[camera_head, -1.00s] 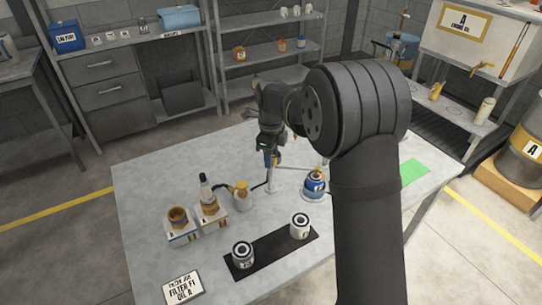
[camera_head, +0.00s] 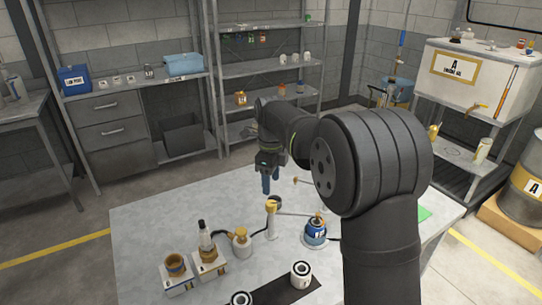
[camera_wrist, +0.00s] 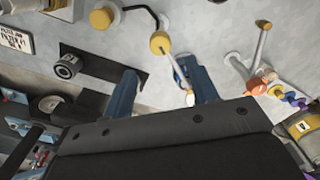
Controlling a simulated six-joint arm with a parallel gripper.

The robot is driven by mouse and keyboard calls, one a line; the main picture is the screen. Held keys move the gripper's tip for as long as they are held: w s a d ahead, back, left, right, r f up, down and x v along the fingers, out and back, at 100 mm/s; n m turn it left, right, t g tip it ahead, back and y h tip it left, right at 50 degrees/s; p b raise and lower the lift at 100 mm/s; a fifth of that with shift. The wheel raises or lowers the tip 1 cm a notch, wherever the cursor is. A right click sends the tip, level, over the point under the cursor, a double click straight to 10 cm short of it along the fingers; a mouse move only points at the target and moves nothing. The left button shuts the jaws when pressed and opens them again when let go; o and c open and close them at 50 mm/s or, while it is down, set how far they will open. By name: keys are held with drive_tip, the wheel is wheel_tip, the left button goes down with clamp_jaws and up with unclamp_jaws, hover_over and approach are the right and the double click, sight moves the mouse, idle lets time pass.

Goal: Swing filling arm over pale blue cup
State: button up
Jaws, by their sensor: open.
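The filling arm is a post with a yellow cap (camera_head: 271,205) and a thin rod reaching right in the head view. The rod ends at the top of a blue cup-like pot (camera_head: 316,236), which has a white label and a pale rim at its base. In the wrist view, the yellow cap (camera_wrist: 160,42) and its rod show beyond my fingers. My gripper (camera_head: 270,182) is open and appears empty, above and behind the cap. Its two blue fingers (camera_wrist: 160,95) are spread in the wrist view. I cannot clearly pick out another pale blue cup.
A small bottle with an amber cap (camera_head: 241,243) and two boxed items (camera_head: 175,266) stand left of the post. Another thin rod (camera_head: 305,182) stands behind. The left tabletop is clear.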

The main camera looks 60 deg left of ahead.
wheel_tip(320, 180, up, 9)
hover_over(271, 203)
drive_tip(key=shift+f, duration=0.15)
idle(0.6)
wheel_tip(271, 203, down, 18)
drive_tip(key=shift+r, duration=0.25)
idle(0.5)
drive_tip(key=shift+f, duration=0.1)
drive_tip(key=n, duration=1.2)
drive_tip(key=shift+n, duration=0.4)
drive_tip(key=n, duration=0.4)
idle(1.7)
